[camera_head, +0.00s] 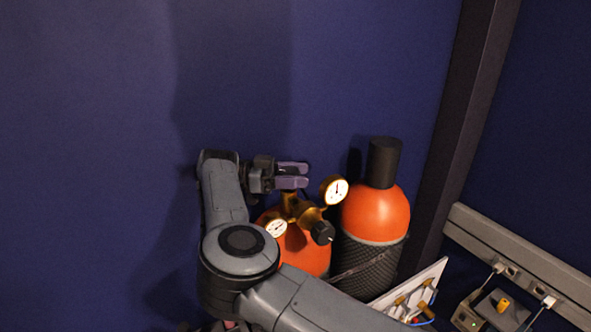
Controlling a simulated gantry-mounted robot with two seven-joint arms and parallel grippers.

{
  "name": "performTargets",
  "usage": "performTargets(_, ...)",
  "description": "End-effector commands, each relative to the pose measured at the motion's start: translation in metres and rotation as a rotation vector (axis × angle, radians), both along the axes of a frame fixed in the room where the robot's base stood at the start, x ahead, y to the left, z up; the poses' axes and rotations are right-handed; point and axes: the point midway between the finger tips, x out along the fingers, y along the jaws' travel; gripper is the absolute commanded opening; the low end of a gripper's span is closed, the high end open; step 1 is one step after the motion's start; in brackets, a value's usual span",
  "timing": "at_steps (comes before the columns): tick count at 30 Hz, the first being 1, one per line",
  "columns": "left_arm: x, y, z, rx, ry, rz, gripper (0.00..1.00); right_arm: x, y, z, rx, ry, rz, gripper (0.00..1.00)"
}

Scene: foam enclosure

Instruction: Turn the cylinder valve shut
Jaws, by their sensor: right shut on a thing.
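The orange cylinder (308,257) with the brass valve and regulator (291,208) stands at the lower middle of the head view, partly hidden behind my arm. Two round gauges sit on the regulator, one at the upper right (335,190) and one at the lower left (277,228). A black knob (322,233) sits at its front. My right gripper (292,176) reaches in from the left side, above the brass valve, with its purple fingers shut on the top of the valve. The gripped part is hidden between the fingers. My left gripper is not in view.
A second orange cylinder (376,212) with a black cap (384,163) and dark mesh sleeve stands close on the right. A chain (357,268) crosses it. A white panel with fittings (440,274) and a wall rail with sockets (490,237) are lower right. The blue wall behind is bare.

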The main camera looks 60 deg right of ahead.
Motion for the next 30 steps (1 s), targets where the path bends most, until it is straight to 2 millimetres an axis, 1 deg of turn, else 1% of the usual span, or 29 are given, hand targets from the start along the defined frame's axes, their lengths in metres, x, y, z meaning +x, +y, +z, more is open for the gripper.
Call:
performTargets(1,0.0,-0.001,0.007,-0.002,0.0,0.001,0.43,0.0,0.0,0.001,0.004,0.002,-0.02,0.26)
performTargets(3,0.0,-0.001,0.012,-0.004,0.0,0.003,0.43,0.0,0.0,0.001,0.005,0.002,-0.049,0.26)
performTargets(9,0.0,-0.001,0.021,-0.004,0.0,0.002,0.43,-0.001,0.001,-0.001,0.005,0.003,-0.107,0.26)
performTargets(25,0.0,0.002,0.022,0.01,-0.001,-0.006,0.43,-0.001,0.001,-0.004,0.006,0.004,-0.127,0.26)
performTargets(26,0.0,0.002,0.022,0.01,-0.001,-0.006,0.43,-0.001,0.001,-0.004,0.006,0.004,-0.127,0.6)
performTargets(30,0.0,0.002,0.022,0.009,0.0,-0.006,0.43,-0.001,0.001,-0.004,0.005,0.003,-0.127,0.81)
